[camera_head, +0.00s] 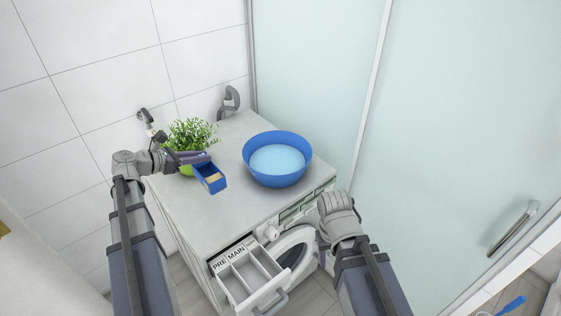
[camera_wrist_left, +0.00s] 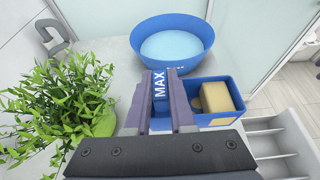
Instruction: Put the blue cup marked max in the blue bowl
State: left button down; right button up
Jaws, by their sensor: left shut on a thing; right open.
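My left gripper (camera_head: 196,160) is shut on the blue cup (camera_head: 211,178), a box-shaped holder with a yellowish block inside. In the left wrist view, the fingers (camera_wrist_left: 168,104) hold the wall of the cup (camera_wrist_left: 240,90), and the white letters MAX show between them. The cup is left of and apart from the blue bowl (camera_head: 292,180), above the worktop. The round bowl (camera_wrist_left: 205,31) stands upright, light blue inside. My right gripper (camera_head: 337,203) is at the front right of the worktop, away from the cup; its fingers are mostly hidden.
A leafy plant (camera_head: 190,134) in a green pot stands behind the left gripper. The worktop (camera_head: 220,222) has bare room around the bowl. Below its front edge, a compartmented drawer (camera_head: 250,283) marked PRE and MAIN is pulled out beside a round door. Glass panels (camera_head: 320,80) stand behind.

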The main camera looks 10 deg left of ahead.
aim_at(277, 167)
jog(key=i+l, duration=0.7)
jog(key=l, duration=0.2)
